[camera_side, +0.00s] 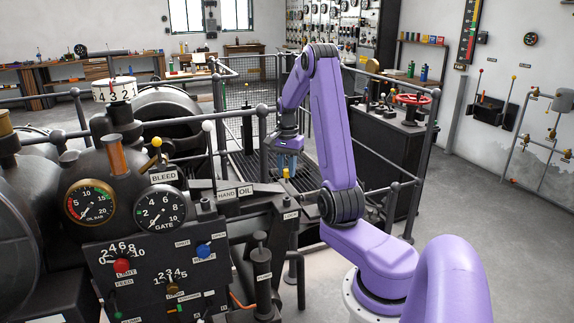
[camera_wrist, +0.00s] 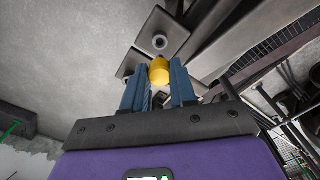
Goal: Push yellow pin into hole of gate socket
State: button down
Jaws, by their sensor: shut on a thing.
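My gripper (camera_wrist: 160,82) has blue fingers shut on the yellow pin (camera_wrist: 159,70), which shows between the fingertips in the wrist view. In the side view my gripper (camera_side: 287,170) points down over the dark machine parts near the middle, and the yellow pin (camera_side: 286,173) shows as a small spot at the fingers. The pin appears apart from this hole. The pin's lower end is hidden.
A large dark machine with gauges (camera_side: 160,208) and a control panel (camera_side: 150,270) stands at the left. A yellow-knobbed lever (camera_side: 156,142) and dark railings (camera_side: 390,165) rise near the arm. A cabinet with a red handwheel (camera_side: 411,99) stands behind at right. Open floor (camera_side: 500,210) lies right.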

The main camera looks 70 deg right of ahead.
aim_at(287, 177)
jog(key=shift+f, duration=2.2)
jog(key=shift+f, duration=1.65)
jog(key=c, duration=0.8)
grip_release()
jog(key=shift+r, duration=0.1)
notch_tip(287, 177, up, 17)
jog(key=shift+r, duration=0.15)
